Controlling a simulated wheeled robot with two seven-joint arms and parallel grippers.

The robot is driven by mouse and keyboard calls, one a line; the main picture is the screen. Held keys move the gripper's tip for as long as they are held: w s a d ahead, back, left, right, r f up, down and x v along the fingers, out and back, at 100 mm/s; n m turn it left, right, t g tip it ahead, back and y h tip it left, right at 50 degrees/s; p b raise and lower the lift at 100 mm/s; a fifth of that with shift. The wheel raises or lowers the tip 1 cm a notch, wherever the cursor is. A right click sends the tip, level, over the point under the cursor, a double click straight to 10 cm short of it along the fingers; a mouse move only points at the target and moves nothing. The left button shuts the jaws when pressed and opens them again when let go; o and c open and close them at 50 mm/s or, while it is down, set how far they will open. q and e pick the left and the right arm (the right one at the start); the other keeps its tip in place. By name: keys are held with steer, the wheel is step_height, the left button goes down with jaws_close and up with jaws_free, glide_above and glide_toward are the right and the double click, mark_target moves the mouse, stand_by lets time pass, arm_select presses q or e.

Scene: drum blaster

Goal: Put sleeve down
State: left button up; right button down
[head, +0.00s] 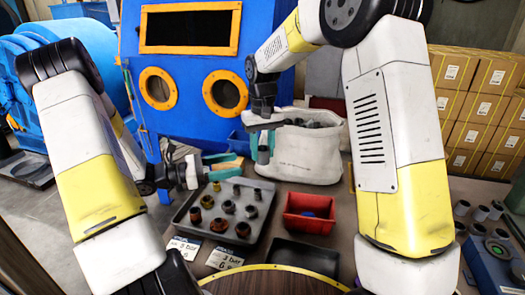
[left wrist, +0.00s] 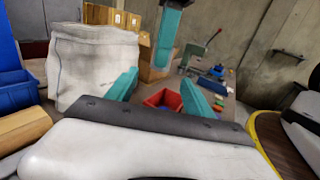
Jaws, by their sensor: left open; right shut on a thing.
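My right gripper (head: 262,143) points down and is shut on a grey sleeve (head: 263,156), in front of the white sack's left side. The held sleeve hangs upright, above and behind the grey tray (head: 183,212). My left gripper (head: 226,167) is open and empty, low over the tray's back edge. Its two teal fingers (left wrist: 160,92) stand apart in the left wrist view. A teal finger, apparently of my right gripper (left wrist: 168,32), hangs above them there. The white sack (head: 312,158) holds several grey pieces; it also shows in the left wrist view (left wrist: 95,65).
Several brown and dark fittings (head: 243,229) stand in the tray. A red bin (head: 309,222) with something blue inside is to its right, with a black tray (head: 303,256) in front. Label cards (head: 224,259) lie at the tray's front. The blue blasting cabinet (head: 190,60) stands behind.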

arm_select(q)
steer(key=s+d+r+m+g+y, duration=0.3)
steer(key=s+r+m+y, duration=0.1)
steer(key=s+m, duration=0.3)
steer(key=s+d+r+m+g+y, duration=0.3)
steer(key=s+r+m+g, duration=0.1)
steer(key=s+m, duration=0.25)
steer(key=s+a+r+m+t+y, duration=0.5)
steer(key=s+r+m+t+y, duration=0.1)
steer(key=r+m+y, duration=0.1)
steer(key=shift+s+a+r+m+t+y, duration=0.15)
steer(key=shift+a+r+m+t+y, duration=0.25)
steer(key=shift+m, duration=0.75)
steer(key=shift+d, duration=0.1)
